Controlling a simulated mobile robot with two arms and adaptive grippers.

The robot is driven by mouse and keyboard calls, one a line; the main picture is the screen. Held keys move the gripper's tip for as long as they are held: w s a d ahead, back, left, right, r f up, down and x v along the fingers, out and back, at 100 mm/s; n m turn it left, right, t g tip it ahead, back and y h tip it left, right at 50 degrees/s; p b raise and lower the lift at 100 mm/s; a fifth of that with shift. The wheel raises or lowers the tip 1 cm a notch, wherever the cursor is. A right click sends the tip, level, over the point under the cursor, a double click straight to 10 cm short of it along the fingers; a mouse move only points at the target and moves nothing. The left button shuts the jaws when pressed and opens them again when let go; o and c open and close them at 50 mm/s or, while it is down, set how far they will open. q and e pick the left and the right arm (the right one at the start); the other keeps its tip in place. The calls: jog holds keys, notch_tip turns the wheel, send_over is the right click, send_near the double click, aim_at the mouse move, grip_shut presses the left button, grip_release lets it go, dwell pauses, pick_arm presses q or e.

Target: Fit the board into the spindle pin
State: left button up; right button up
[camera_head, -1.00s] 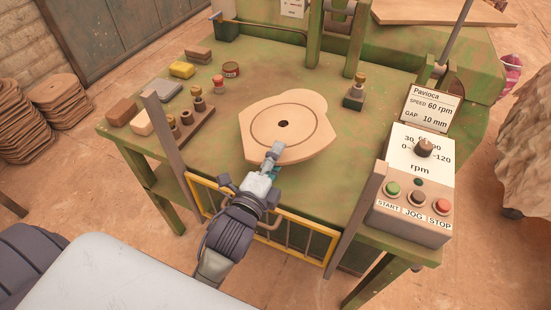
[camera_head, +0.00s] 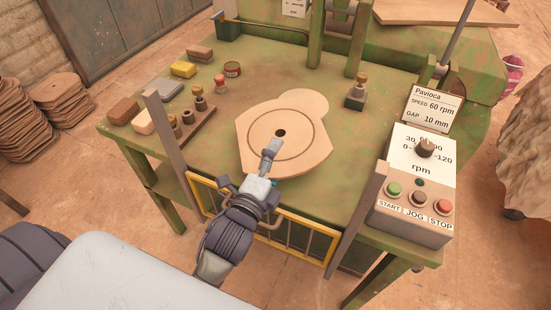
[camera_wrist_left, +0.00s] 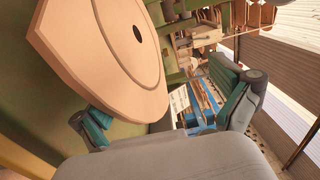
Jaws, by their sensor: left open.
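I cannot make out the spindle pin, and only darkness shows in the hole. My left gripper (camera_head: 268,158) is at the board's near edge, with a finger overlapping the board in the head view. In the left wrist view its fingers (camera_wrist_left: 165,112) are wide apart, the left one close to the board's edge. Contact is unclear.
A wooden block with several pegs (camera_head: 190,130) stands left of the board. A small pegged block (camera_head: 356,92) is at its upper right. A yellow rail (camera_head: 305,238) runs along the front. The control box (camera_head: 415,190) is at the right.

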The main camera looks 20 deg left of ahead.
pick_arm(q)
jog(key=s, duration=1.2)
jog(key=shift+a, duration=0.2)
jog(key=shift+f, duration=0.1)
grip_shut()
dwell(0.4)
